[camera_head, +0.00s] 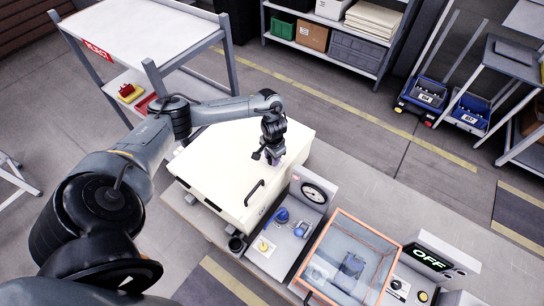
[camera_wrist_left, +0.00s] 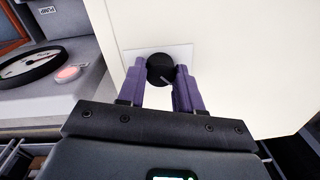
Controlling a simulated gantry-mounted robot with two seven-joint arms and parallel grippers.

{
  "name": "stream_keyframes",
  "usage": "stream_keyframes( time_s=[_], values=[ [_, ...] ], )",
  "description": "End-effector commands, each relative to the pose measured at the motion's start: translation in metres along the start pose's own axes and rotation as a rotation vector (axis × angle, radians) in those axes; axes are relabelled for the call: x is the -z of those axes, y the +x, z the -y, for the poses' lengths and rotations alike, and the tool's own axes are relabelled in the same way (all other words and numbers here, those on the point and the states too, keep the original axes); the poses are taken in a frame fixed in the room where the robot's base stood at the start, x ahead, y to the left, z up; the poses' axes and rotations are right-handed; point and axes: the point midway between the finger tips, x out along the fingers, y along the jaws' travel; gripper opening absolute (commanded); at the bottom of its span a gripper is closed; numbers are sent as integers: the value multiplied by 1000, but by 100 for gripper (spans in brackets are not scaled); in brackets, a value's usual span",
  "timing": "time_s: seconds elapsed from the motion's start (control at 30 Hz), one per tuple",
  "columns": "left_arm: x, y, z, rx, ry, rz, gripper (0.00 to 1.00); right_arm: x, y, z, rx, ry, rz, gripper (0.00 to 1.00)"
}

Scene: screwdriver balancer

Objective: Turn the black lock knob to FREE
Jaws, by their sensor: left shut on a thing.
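The black lock knob (camera_wrist_left: 160,67) sits on a small white plate (camera_wrist_left: 186,52) on a cream cabinet face in the left wrist view. A thin pale mark on the knob slants toward the lower right. My left gripper (camera_wrist_left: 162,72) has its purple fingers on either side of the knob and is shut on it. In the head view my left gripper (camera_head: 272,160) is at the far right part of the cream cabinet (camera_head: 225,165) and hides the knob. I cannot read any lettering on the plate. My right gripper is in neither view.
The cabinet has a black handle (camera_head: 255,192) at its front. Beside it stand a gauge unit (camera_head: 313,192), a glass-sided orange-framed box (camera_head: 350,262) and an OFF display (camera_head: 433,259). A REJECT table (camera_head: 135,30) and a shelf (camera_head: 325,60) stand behind.

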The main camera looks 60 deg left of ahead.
Motion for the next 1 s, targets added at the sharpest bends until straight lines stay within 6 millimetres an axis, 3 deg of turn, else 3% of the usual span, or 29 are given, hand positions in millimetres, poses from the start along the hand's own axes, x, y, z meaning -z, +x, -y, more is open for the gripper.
stream_keyframes(
  time_s=[0.5, 1.0],
  values=[
    [-1, -2, 1, 0, 427, -19, 4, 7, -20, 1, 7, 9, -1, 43],
    [-1, 0, 1, -1, 902, -43, 4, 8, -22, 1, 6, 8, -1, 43]
  ],
)
